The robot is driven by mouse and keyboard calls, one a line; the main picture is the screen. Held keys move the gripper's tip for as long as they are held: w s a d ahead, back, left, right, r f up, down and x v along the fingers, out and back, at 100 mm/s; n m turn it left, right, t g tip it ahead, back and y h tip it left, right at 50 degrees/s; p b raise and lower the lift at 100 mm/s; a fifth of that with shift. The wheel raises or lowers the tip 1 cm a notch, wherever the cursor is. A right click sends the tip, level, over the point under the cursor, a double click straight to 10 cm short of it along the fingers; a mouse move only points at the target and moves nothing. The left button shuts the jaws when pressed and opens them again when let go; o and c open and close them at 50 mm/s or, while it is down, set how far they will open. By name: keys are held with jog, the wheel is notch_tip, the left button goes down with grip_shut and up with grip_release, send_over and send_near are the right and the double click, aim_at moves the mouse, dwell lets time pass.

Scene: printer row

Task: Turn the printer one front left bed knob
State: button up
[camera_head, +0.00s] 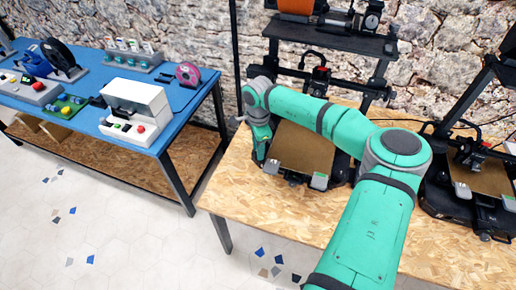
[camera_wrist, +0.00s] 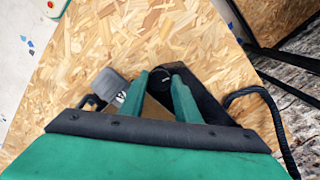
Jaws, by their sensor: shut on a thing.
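The nearer-left printer (camera_head: 305,150), with a brown bed plate, stands on the chipboard bench, partly hidden behind my arm. My gripper (camera_head: 264,158) reaches down at the left front corner of its bed. In the wrist view, the green fingers of my gripper (camera_wrist: 160,88) stand on either side of a dark round knob (camera_wrist: 160,76), shut on it. The knob is hidden in the head view. Its turn angle cannot be told.
A second printer (camera_head: 480,175) stands at the right of the chipboard bench (camera_head: 235,190). A grey clip (camera_wrist: 112,88) and a dark cable (camera_wrist: 262,95) lie close to the fingers. A blue table (camera_head: 85,90) with several devices is at the left.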

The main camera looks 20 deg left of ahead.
jog(key=shift+w+d, duration=0.1)
jog(key=shift+d, duration=0.05)
jog(key=o, duration=0.8)
jog(key=shift+c, duration=0.2)
notch_tip(320, 180, up, 11)
